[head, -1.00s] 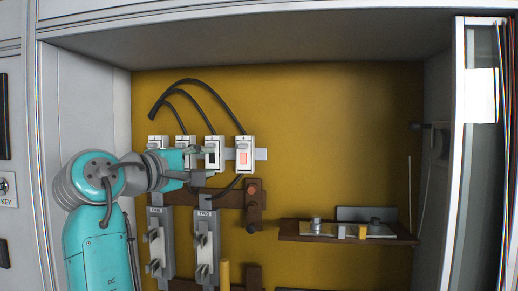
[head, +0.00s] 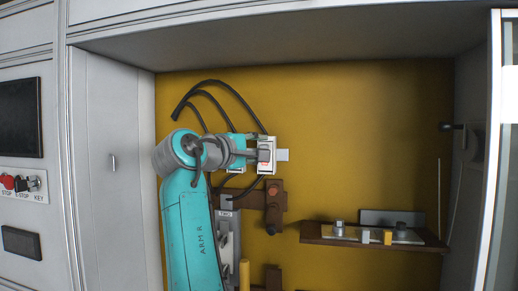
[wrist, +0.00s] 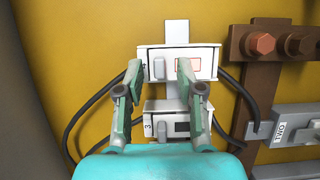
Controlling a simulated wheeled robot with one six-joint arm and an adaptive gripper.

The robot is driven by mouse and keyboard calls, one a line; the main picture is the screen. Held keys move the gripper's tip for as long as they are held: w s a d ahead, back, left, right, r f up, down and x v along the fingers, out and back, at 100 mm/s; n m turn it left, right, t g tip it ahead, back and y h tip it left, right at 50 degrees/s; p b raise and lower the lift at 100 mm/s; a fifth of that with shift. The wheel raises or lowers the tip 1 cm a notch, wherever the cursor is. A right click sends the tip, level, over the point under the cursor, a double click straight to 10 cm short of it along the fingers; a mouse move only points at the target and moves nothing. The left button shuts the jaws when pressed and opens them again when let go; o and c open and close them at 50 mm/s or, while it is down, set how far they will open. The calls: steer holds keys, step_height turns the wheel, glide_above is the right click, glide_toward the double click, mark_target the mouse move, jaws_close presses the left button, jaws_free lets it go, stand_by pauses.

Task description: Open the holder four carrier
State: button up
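The holder four carrier (head: 266,153) is a white block with a red window, the rightmost in the row on the yellow back panel. In the wrist view the carrier (wrist: 198,63) is at the top, with a grey handle (wrist: 159,69) on its face. It looks closed. My gripper (wrist: 159,74) is open, its two fingertips on either side of the handle with gaps. Whether the fingers reach as deep as the handle is unclear. In the head view my gripper (head: 254,156) is right at the carrier and partly covers it.
The holder marked 3 (wrist: 168,125) sits directly beside holder four, under my fingers. Black cables (head: 240,95) loop around the holders. A brown shelf (head: 318,238) juts out lower right.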

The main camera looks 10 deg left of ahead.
steer(key=shift+w+d, duration=0.1)
steer(key=shift+w, duration=0.1)
jaws_close()
